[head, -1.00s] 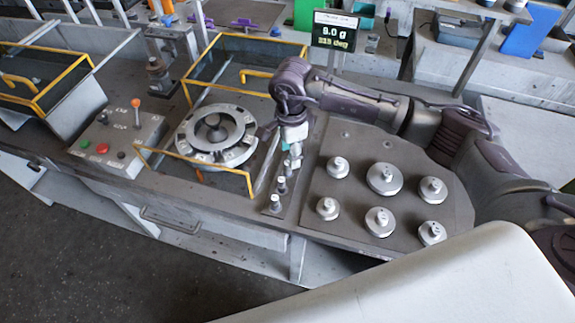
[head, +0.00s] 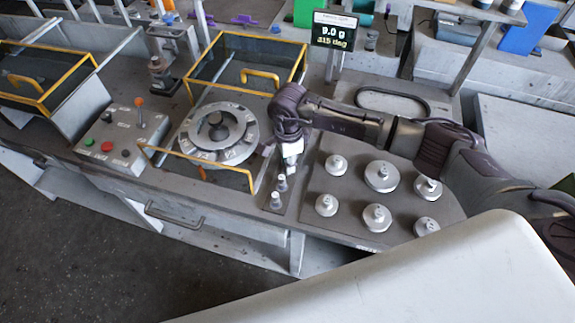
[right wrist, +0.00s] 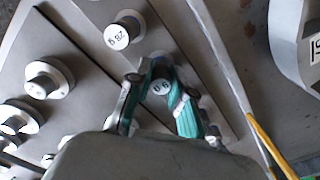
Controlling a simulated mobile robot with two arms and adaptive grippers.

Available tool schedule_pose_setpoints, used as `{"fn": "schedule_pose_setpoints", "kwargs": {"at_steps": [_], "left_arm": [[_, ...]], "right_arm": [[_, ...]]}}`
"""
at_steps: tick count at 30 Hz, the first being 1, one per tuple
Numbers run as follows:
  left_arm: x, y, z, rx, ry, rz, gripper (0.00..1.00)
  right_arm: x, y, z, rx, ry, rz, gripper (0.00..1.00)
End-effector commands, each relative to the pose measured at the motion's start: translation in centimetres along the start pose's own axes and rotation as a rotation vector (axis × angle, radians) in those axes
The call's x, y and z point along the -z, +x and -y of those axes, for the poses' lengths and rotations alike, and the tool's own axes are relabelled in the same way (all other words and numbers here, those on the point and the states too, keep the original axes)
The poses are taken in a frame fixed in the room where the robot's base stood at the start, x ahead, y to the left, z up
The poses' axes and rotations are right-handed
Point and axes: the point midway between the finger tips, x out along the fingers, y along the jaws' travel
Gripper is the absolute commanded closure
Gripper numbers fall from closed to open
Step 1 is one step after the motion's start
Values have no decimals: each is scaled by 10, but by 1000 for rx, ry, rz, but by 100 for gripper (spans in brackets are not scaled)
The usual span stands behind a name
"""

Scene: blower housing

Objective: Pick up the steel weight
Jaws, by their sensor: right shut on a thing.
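My right gripper (head: 291,166) points down over the narrow strip of small weights, left of the plate of large weights. In the right wrist view its teal fingers (right wrist: 160,98) are shut on a small steel weight (right wrist: 160,87) with a pale marked top. I cannot tell in these views whether its base is clear of the strip. Two more small steel weights, a nearer one (head: 275,201) and a middle one (head: 282,183), stand upright in front of the gripper. My left gripper is not in view.
Several larger knobbed weights (head: 382,175) stand on the grey plate (head: 345,190) to the right. A round dial fixture (head: 217,132) with yellow-handled guards is to the left, beside a control box (head: 122,140). A display (head: 334,30) reading 9.0 g stands behind.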

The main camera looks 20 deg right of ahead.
Motion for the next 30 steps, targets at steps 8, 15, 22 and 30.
{"fn": "schedule_pose_setpoints", "kwargs": {"at_steps": [8,15,22,30], "left_arm": [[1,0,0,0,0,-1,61],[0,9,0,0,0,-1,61],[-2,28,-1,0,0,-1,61],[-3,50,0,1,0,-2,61]], "right_arm": [[0,-1,0,1,0,0,100],[1,-13,1,4,0,0,100],[14,-46,-10,4,1,-2,100],[57,-82,-52,5,1,-2,100]]}}
